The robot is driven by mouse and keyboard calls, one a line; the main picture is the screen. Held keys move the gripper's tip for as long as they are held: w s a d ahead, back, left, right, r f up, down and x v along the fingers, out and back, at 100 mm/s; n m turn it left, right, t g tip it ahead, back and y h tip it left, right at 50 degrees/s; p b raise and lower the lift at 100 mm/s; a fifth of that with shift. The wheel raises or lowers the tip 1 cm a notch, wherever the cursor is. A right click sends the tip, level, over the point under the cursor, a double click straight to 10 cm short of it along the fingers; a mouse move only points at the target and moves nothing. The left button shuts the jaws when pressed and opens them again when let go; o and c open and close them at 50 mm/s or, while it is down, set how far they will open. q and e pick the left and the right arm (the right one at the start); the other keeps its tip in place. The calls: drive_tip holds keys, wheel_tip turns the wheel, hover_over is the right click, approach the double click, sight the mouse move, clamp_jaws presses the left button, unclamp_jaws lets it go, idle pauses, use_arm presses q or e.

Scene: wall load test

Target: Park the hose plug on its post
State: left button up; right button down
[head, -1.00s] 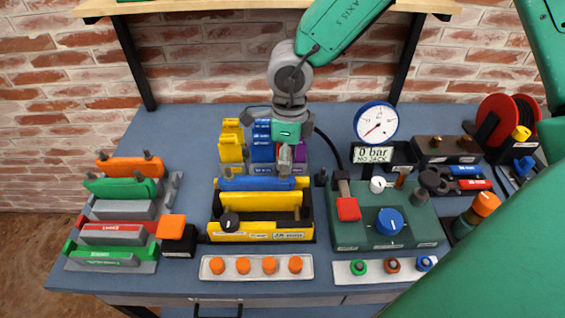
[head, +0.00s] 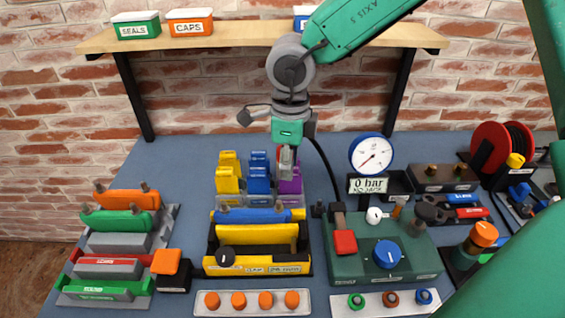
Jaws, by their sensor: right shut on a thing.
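My right gripper (head: 287,166) hangs from above over the back of the bench, by the yellow, blue and purple blocks. It is shut on a slim grey metal piece, which seems to be the hose plug (head: 286,158); the fingers hide much of it. A black hose (head: 322,158) curves from behind the gripper down toward the green pump unit (head: 352,262). A short dark post (head: 318,209) stands at the pump's back left corner, below and right of the gripper; I cannot tell if it is the parking post. My left gripper is not in view.
A pressure gauge (head: 371,155) stands right of the hose. A yellow and black clamp holder (head: 258,265) is in front of the gripper. Coloured blocks (head: 258,180) stand close to its left. A shelf (head: 245,38) with boxes crosses the wall behind.

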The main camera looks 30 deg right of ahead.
drive_tip(key=d+f, duration=0.4)
drive_tip(key=f, duration=0.1)
drive_tip(key=d+f, duration=0.4)
drive_tip(key=f, duration=0.1)
drive_tip(key=w+d+f, duration=0.1)
drive_tip(key=d+f, duration=0.3)
drive_tip(key=f, duration=0.1)
drive_tip(key=shift+d+f, duration=0.25)
drive_tip(key=shift+d, duration=0.15)
drive_tip(key=shift+a+f, duration=0.15)
drive_tip(key=shift+f, duration=0.3)
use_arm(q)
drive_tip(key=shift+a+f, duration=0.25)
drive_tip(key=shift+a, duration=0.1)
use_arm(e)
drive_tip(key=shift+a+r, duration=0.1)
drive_tip(key=shift+a, duration=0.25)
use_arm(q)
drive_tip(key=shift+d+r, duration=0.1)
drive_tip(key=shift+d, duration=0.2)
use_arm(e)
drive_tip(key=shift+d, duration=0.35)
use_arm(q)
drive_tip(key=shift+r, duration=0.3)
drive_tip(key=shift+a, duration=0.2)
use_arm(e)
drive_tip(key=shift+a, duration=0.2)
